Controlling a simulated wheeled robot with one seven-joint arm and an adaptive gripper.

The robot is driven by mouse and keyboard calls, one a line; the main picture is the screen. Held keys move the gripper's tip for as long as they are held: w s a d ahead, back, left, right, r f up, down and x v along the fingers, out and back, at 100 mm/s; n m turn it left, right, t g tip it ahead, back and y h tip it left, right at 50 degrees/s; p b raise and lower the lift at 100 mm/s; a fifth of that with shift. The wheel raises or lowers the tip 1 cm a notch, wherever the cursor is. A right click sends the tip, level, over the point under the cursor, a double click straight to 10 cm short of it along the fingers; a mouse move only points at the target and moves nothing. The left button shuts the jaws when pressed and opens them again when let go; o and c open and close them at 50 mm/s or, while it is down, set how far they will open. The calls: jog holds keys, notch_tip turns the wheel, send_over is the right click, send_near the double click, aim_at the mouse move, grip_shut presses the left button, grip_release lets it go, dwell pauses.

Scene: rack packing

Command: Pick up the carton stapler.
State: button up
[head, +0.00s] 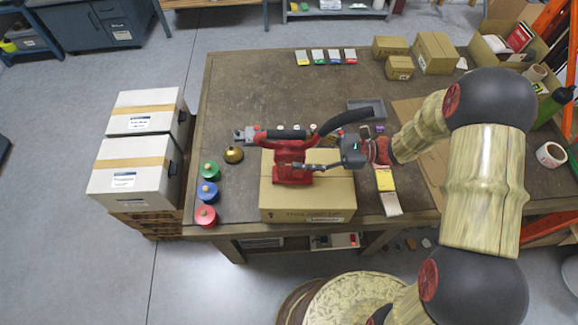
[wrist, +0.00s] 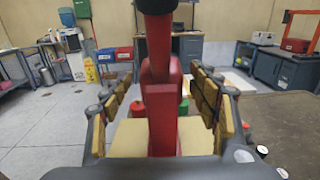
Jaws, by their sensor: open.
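The carton stapler (head: 292,163) is red with a black handle. It stands on a closed cardboard box (head: 310,203) near the front edge of the table. My gripper (head: 312,165) reaches in from the right at the stapler. In the wrist view, the red stapler body (wrist: 162,115) rises between the two gold-padded fingers of my gripper (wrist: 162,80). The fingers are apart, with a visible gap on each side of the stapler. Part of the stapler's right side is hidden behind my gripper in the head view.
Green (head: 209,170), blue (head: 207,193) and red (head: 205,216) round items line the table's left edge, near a brass-coloured item (head: 233,155). White cartons (head: 132,166) stand left of the table. Small boxes (head: 434,53) sit at the back right. The table's back left is clear.

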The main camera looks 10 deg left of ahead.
aim_at(290, 150)
jog(key=a, duration=0.3)
jog(key=shift+s+a+f, duration=0.15)
jog(key=shift+s+a, duration=0.05)
jog(key=shift+a, duration=0.05)
jog(key=shift+c, duration=1.1)
grip_shut()
jog(key=shift+w, duration=0.1)
